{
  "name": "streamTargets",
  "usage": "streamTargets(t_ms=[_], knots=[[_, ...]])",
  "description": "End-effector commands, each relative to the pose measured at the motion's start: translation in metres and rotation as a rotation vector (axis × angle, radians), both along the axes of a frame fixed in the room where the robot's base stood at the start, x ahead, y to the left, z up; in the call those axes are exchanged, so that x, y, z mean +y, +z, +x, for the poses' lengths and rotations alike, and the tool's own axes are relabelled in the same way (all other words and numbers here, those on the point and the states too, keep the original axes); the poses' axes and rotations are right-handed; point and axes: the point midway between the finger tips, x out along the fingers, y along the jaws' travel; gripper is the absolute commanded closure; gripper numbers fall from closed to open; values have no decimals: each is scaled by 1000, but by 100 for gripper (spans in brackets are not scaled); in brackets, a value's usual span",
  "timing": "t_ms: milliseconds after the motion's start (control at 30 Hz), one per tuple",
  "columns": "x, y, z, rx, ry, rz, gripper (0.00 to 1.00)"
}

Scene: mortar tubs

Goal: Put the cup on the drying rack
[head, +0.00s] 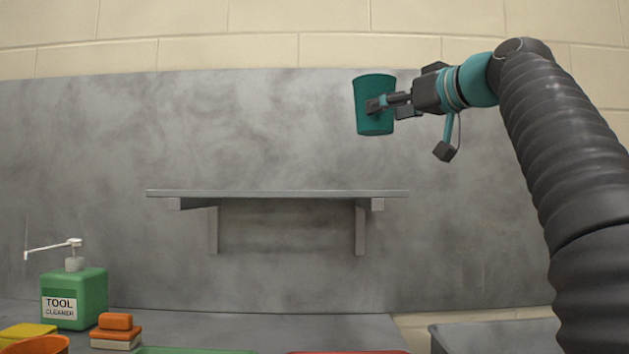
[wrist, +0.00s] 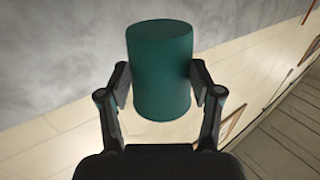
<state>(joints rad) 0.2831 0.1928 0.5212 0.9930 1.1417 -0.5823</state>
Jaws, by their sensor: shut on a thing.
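The cup (head: 374,83) is a plain teal cylinder, held in the air at the upper middle right of the head view. It is close to upright with a slight tilt. My gripper (head: 377,105) reaches it from the right and is shut on its side. In the wrist view the cup (wrist: 160,50) sits between the two fingers of my gripper (wrist: 160,87), which touch its sides. I cannot tell whether its open end faces up or down. No slatted drying rack shows clearly; a grey bracketed shelf (head: 277,193) is on the wall, below and left of the cup.
The shelf top looks empty. On the counter (head: 250,325) below stand a green tool cleaner bottle (head: 88,290) with a white pump and orange sponges or blocks (head: 115,322). Green (head: 195,350) and red (head: 345,352) edges show at the bottom. Wall space around the cup is clear.

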Motion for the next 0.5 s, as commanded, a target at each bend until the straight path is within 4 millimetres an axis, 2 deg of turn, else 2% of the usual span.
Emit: streamTargets(t_ms=[500], knots=[[78,-56,48,2,5,0,76]])
